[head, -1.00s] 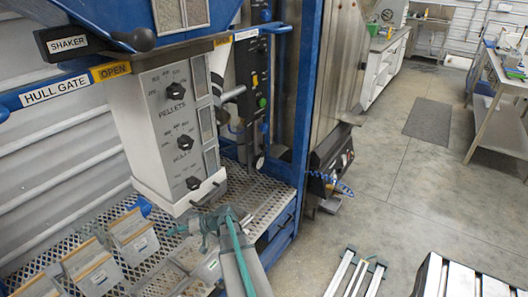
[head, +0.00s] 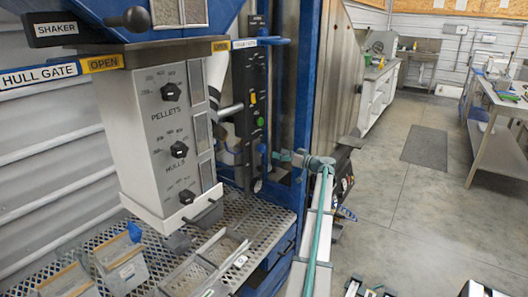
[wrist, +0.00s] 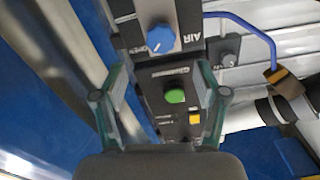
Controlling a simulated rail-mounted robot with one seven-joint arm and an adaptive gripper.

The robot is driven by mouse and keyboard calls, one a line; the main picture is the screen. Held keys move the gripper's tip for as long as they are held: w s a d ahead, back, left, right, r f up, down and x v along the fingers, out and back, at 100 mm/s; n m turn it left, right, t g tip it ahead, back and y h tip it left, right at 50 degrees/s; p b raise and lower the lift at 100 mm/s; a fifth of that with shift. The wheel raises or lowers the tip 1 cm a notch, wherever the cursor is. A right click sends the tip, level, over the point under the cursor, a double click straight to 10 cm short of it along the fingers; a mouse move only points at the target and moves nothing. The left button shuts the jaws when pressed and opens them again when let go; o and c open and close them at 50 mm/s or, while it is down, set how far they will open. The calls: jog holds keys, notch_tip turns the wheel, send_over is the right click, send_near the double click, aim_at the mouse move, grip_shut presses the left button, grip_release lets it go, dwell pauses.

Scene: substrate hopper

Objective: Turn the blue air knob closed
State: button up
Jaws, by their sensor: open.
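The blue air knob (wrist: 160,38) shows on the grey "AIR" plate at the top of the wrist view, with the word "OPEN" partly readable beside it. In the head view the knob (head: 262,148) is a small blue spot low on the black control panel (head: 243,95). My gripper (wrist: 160,103) is open and empty. Its fingers flank the green button (wrist: 175,96) in the picture, and the knob lies beyond their tips. In the head view my gripper (head: 284,157) is just right of the panel. No contact with the knob is visible. I cannot tell the knob's exact angle.
A yellow button (wrist: 194,118) sits beside the green one. A blue frame post (head: 308,110) stands close behind my gripper. The grey hopper (head: 165,135) with black knobs and a perforated tray (head: 255,215) are to the left. Open floor lies to the right.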

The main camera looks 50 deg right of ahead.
aim_at(264, 149)
jog(key=w, duration=0.6)
jog(key=w+p, duration=0.1)
jog(key=w, duration=0.3)
jog(key=shift+a, duration=0.35)
jog(key=c, duration=1.1)
jog(key=shift+c, duration=0.2)
